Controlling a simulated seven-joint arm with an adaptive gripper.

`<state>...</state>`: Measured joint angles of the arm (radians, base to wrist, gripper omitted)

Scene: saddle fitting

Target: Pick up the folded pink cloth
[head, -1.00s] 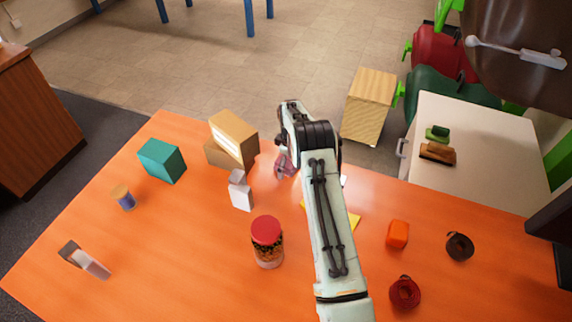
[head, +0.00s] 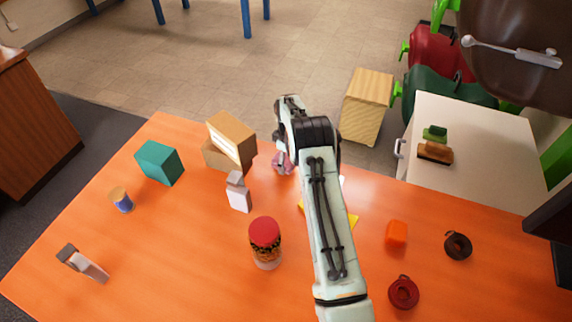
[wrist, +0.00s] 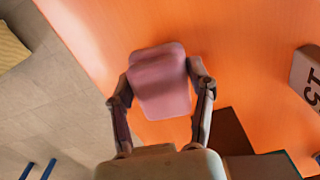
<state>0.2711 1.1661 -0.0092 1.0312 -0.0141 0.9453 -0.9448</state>
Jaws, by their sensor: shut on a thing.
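The folded pink cloth (wrist: 160,82) is between the two fingers of my gripper (wrist: 160,88) in the wrist view, with a finger against each side. My gripper is shut on it. In the head view the pink cloth (head: 283,163) shows partly at the left of my arm, near the back edge of the orange table (head: 180,255). My arm hides the rest of the cloth and most of the gripper there. The height of the cloth above the table is hard to tell.
Cardboard boxes (head: 232,142) and a white bottle (head: 238,195) stand left of the cloth. A red-lidded jar (head: 265,243) stands nearer. A yellow item (head: 352,218) lies partly under my arm. An orange block (head: 396,234) is at right.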

